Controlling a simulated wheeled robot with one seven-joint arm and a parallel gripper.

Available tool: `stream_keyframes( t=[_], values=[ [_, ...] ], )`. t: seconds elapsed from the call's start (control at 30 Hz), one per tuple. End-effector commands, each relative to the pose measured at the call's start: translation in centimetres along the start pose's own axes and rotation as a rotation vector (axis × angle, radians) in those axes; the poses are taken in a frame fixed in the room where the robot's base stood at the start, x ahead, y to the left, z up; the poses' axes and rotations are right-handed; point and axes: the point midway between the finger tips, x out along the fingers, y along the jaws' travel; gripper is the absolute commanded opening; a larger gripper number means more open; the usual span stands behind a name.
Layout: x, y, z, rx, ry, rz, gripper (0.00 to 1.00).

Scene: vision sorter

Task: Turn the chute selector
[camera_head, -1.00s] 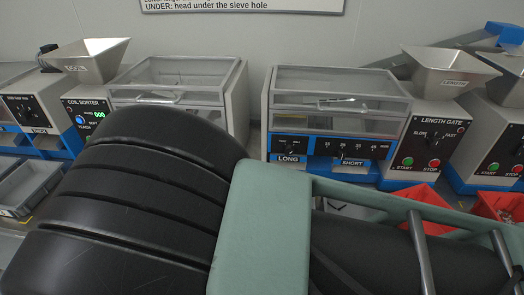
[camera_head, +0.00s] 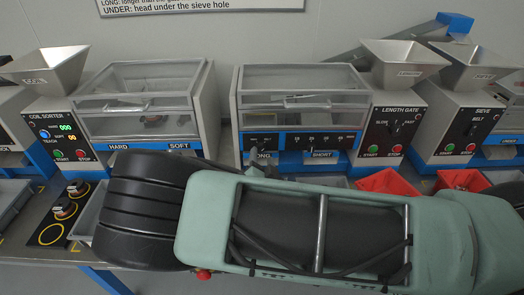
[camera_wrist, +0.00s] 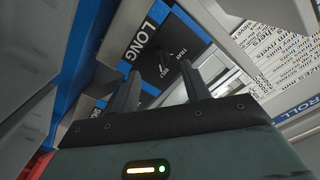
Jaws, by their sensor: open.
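The chute selector is a small dark pointer knob (camera_wrist: 168,53) on a black panel above the white LONG label, seen in the wrist view. Lettering that looks like TRAY is beside it. In the head view its black panel (camera_head: 263,140) is on the left front of the length gate machine, above the LONG label. My gripper (camera_wrist: 161,72) is open, its two dark fingers pointing towards the panel with the knob between and beyond the fingertips. Nothing is between the fingers, and I see no contact with the knob. In the head view my arm hides most of my gripper.
A second black panel (camera_head: 318,141) with a size scale is right of the selector, above the SHORT label. The clear-lidded box (camera_head: 300,90) is above both. Red bins (camera_head: 388,182) stand below on the right. The coil sorter (camera_head: 60,135) is on the left.

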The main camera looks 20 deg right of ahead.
Motion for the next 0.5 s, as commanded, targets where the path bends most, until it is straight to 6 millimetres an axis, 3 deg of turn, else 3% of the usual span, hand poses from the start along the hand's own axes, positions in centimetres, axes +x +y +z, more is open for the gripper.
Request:
stream_keyframes(
  t=[0.2, 0.5],
  values=[
    [2.3, 0.0, 0.0, 0.001, 0.000, 0.001, 0.47],
    [2.7, 0.0, 0.0, 0.000, -0.001, 0.000, 0.47]
  ],
)
